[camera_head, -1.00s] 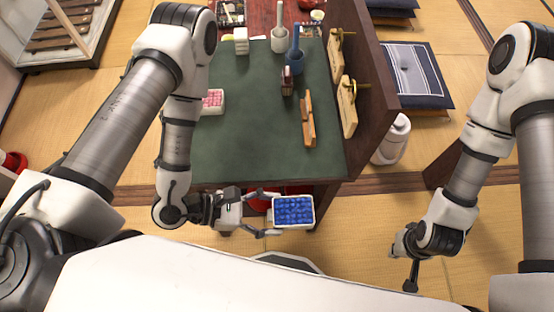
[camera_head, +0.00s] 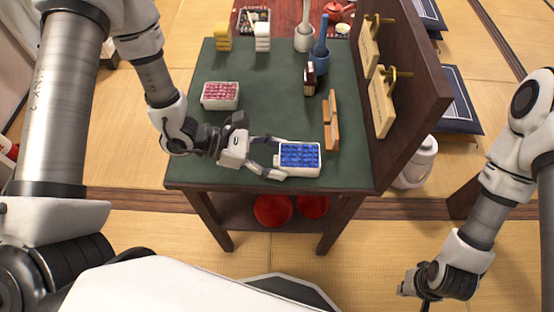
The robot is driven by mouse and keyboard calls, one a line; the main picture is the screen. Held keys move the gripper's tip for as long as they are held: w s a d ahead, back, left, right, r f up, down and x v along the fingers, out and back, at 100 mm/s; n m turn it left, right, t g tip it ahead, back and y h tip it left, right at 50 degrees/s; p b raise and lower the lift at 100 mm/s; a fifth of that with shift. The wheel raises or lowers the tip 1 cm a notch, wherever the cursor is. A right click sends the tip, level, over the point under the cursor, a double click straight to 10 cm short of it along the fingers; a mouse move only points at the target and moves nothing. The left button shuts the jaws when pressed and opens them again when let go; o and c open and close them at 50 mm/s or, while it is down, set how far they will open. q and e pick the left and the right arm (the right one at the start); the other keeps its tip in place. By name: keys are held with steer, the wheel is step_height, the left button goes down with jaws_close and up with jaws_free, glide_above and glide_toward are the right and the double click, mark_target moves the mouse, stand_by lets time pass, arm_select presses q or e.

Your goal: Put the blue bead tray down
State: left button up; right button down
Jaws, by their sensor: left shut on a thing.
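The blue bead tray (camera_head: 300,172) is a small white tray filled with blue beads. It is over the front right part of the green table top (camera_head: 240,125). My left gripper (camera_head: 272,158) is shut on its left end, with one finger towards the back and one towards the front. I cannot tell whether the tray's underside touches the table. My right gripper (camera_head: 415,296) is low at the right, away from the table, and its fingers are mostly cut off by the picture's lower edge.
A tray of pink beads (camera_head: 221,96) stands at the left. A dark upright panel (camera_head: 408,110) closes the right side. The table's middle is clear.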

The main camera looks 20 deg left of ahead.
arm_select(q)
steer(key=shift+f, duration=0.75)
steer(key=shift+f, duration=0.15)
steer(key=o, duration=1.2)
